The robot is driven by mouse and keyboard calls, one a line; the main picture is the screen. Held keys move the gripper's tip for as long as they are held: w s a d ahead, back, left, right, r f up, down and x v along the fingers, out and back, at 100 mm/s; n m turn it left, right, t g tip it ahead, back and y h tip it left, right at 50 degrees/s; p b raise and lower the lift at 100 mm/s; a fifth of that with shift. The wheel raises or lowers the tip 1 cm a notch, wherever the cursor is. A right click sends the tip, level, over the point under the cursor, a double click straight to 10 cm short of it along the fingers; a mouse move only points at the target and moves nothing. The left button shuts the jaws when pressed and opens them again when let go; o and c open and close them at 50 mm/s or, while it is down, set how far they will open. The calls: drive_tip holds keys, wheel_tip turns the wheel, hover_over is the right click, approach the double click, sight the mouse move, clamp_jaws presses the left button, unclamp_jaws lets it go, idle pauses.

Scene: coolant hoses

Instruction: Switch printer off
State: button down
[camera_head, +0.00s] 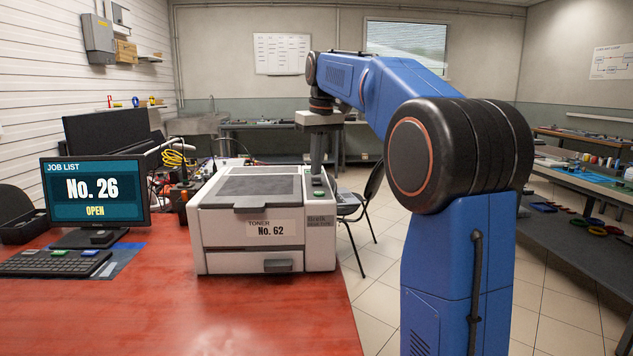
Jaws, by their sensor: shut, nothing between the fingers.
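The printer (225,232) is a white box with a dark grey top panel and a label reading "TONER No. 62". It stands on the red table. A strip with small green parts (319,195) runs along the right side of its top. My gripper (317,172) points straight down over the far part of this strip, shut and empty. Its tips are at or just above the strip; I cannot tell whether they touch. My blue arm reaches in from the right. Whether the printer is on or off does not show clearly.
A monitor (95,192) showing "JOB LIST No. 26 OPEN" and a keyboard (54,263) stand left of the printer on the red table (190,315). Cables and small devices crowd behind it. A dark chair (362,205) stands beyond the table's right edge. The table front is clear.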

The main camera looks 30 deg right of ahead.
sight(317, 179)
drive_tip(key=shift+f, duration=0.65)
idle(0.4)
wheel_tip(317, 179, up, 7)
idle(1.0)
idle(0.5)
